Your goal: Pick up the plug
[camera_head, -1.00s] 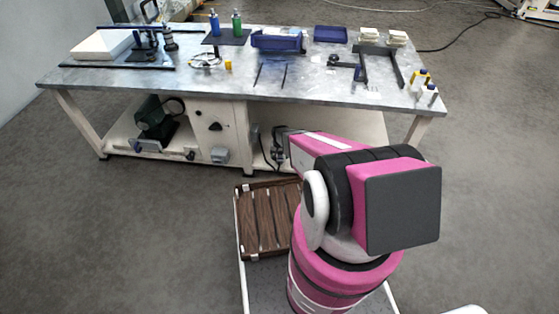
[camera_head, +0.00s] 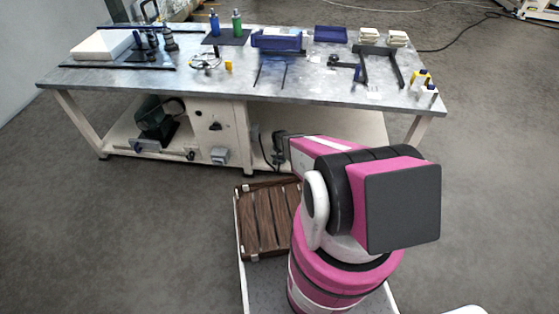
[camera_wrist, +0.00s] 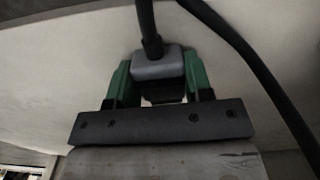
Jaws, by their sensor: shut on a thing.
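The plug (camera_wrist: 158,66) is a grey block with a black cable running up from its top in the wrist view. My gripper (camera_wrist: 158,78) has its green fingers on either side of the plug and is shut on it. The lower part of the plug is dark and partly hidden behind the gripper's dark crossbar. In the head view my gripper (camera_head: 280,147) is small and dark under the workbench's front edge, by the lower shelf. The plug cannot be made out clearly there.
A pale panel (camera_wrist: 60,60) lies behind the plug, and a loose black cable (camera_wrist: 250,60) hangs at right. The workbench (camera_head: 300,82) top carries bottles, trays and tools. A green motor-like machine (camera_head: 158,115) sits on the shelf. A brown slatted crate (camera_head: 265,222) is beside my arm.

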